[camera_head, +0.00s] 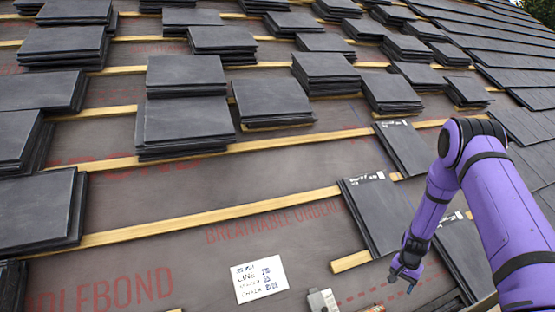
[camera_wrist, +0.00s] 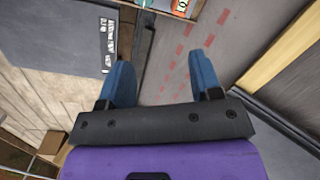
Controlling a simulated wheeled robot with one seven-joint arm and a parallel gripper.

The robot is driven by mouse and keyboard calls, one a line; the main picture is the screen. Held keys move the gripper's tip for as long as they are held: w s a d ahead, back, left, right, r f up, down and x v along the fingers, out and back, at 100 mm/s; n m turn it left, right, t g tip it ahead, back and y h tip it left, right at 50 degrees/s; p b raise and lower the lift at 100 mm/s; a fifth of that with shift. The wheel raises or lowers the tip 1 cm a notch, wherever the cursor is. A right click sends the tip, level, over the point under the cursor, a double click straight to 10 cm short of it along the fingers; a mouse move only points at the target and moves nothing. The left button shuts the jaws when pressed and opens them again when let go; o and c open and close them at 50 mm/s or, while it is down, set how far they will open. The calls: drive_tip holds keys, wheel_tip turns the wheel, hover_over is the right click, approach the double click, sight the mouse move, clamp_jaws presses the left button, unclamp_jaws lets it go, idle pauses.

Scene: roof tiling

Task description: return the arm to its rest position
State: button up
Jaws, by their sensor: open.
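My purple arm comes in from the right in the head view, bent at the elbow, with the forearm hanging down. My gripper (camera_head: 405,277) is low over the roof, beside the lower end of a laid dark slate (camera_head: 377,215). In the wrist view my gripper (camera_wrist: 163,85) shows two blue fingers spread well apart with nothing between them. Beyond the fingers lie grey underlay with red dashed marks (camera_wrist: 180,75) and a dark slate (camera_wrist: 60,40) with a white label.
Stacks of slates (camera_head: 185,120) stand across the roof on wooden battens (camera_head: 220,215). A white note card (camera_head: 260,279) lies on the underlay (camera_head: 150,255). A small grey and red object (camera_head: 322,300) is at the bottom edge. Laid slates (camera_head: 490,50) cover the upper right.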

drive_tip(key=a+r+n+t, duration=0.1)
drive_tip(key=a+r, duration=0.1)
drive_tip(key=r, duration=1)
drive_tip(key=a+r+n, duration=0.1)
drive_tip(key=a+r, duration=0.1)
drive_tip(key=r, duration=0.9)
drive_tip(key=s+a+r+n+t, duration=0.1)
drive_tip(key=s+a+r, duration=0.25)
drive_tip(key=r, duration=0.55)
drive_tip(key=s+a+r+n+t, duration=0.15)
drive_tip(key=s+r, duration=0.25)
drive_tip(key=r, duration=0.5)
drive_tip(key=s+a+r+n, duration=0.2)
drive_tip(key=s+a+r, duration=0.2)
drive_tip(key=s+r, duration=0.75)
drive_tip(key=s+a+r+n+t, duration=0.2)
drive_tip(key=s, duration=1.6)
drive_tip(key=shift+h, duration=0.4)
